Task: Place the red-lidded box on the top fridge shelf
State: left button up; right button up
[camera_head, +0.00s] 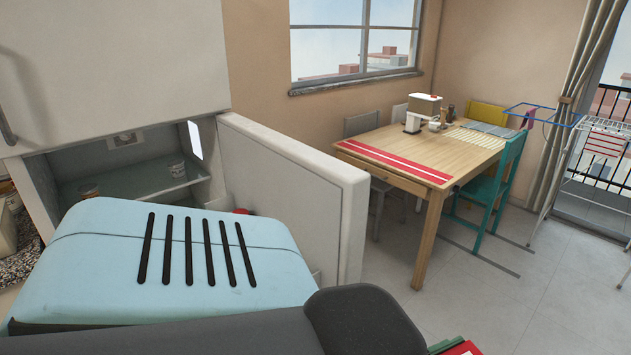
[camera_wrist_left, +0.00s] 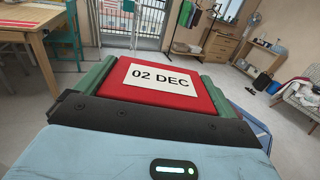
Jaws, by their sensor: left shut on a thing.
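The red-lidded box (camera_wrist_left: 190,101) fills the middle of the left wrist view, with a white "02 DEC" label on its lid. My left gripper (camera_wrist_left: 157,84) is shut on it, with green finger parts along both sides of the lid. A small red and green corner at the bottom edge of the head view appears to be the box (camera_head: 470,349) and gripper. The fridge (camera_head: 45,200) is open at the left of the head view. The lower interior is hidden behind my light blue arm part. My right gripper is not seen.
The open fridge door (camera_head: 300,185) stands between the fridge interior and the room. A wooden table (camera_head: 430,160) with chairs stands beyond, also at the left of the wrist view. A drying rack (camera_head: 560,150) is at right. The tiled floor (camera_head: 480,290) nearby is clear.

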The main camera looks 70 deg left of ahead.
aim_at(139, 189)
jog(key=j+u, duration=0.2)
jog(key=u, duration=1.05)
jog(key=j+u, duration=0.15)
jog(key=u, duration=0.2)
jog(key=j+u, duration=0.2)
jog(key=u, duration=0.15)
jog(key=i+j+u, duration=0.1)
jog(key=u, duration=0.25)
jog(key=i+j+u, duration=0.5)
jog(key=j+u, duration=0.2)
jog(key=i+j, duration=0.2)
jog(key=i, duration=0.7)
jog(key=u, duration=0.05)
